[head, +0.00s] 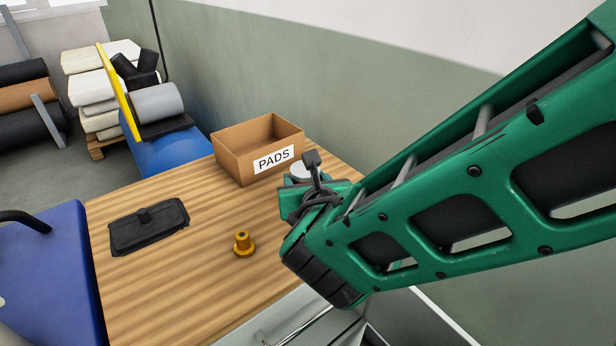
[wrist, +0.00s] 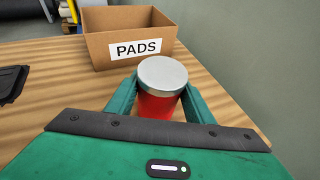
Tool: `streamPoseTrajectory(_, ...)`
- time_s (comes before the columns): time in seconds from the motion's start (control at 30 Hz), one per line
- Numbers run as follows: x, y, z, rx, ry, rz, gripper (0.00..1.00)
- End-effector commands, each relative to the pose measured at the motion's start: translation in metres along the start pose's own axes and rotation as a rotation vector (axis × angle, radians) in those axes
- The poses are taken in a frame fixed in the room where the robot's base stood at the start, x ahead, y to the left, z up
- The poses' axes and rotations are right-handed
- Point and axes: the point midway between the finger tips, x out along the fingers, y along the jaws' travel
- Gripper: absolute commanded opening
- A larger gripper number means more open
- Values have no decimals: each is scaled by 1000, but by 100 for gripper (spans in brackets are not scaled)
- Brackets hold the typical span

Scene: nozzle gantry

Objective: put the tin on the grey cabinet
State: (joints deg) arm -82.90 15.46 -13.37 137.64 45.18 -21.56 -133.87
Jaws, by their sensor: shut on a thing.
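The tin (wrist: 163,103) is red with a silver lid and stands upright between the two green fingers of my gripper (wrist: 159,86) in the wrist view. My gripper is shut on it. In the head view only the pale lid of the tin (head: 299,171) shows, behind my gripper (head: 311,190). Both are over the right part of a striped wooden top, near the box. I cannot tell whether the tin's base touches the wood. A grey cabinet front (head: 294,322) with a bar handle shows below the near edge of this top, partly hidden by my arm.
An open cardboard box marked PADS (head: 232,159) stands just beyond the tin. A yellow flanged piece (head: 243,244) and a black pouch (head: 148,226) are on the wooden top (head: 190,290). The wood between them is clear. A green and white wall is close on the right.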

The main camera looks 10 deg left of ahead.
Motion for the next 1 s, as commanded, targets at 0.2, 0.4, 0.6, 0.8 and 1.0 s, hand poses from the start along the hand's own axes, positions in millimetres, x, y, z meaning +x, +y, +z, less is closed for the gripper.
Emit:
streamPoseTrajectory(0.2, 2, 0, -5, 1, -2, 0, 15)
streamPoseTrajectory(0.4, 3, -1, -6, 1, -2, -1, 15)
streamPoseTrajectory(0.6, 3, -1, -7, 1, -1, -2, 66)
streamPoseTrajectory(0.8, 3, -1, -7, 1, -1, -2, 66)
streamPoseTrajectory(1.0, -7, 0, -4, 1, -1, 1, 66)
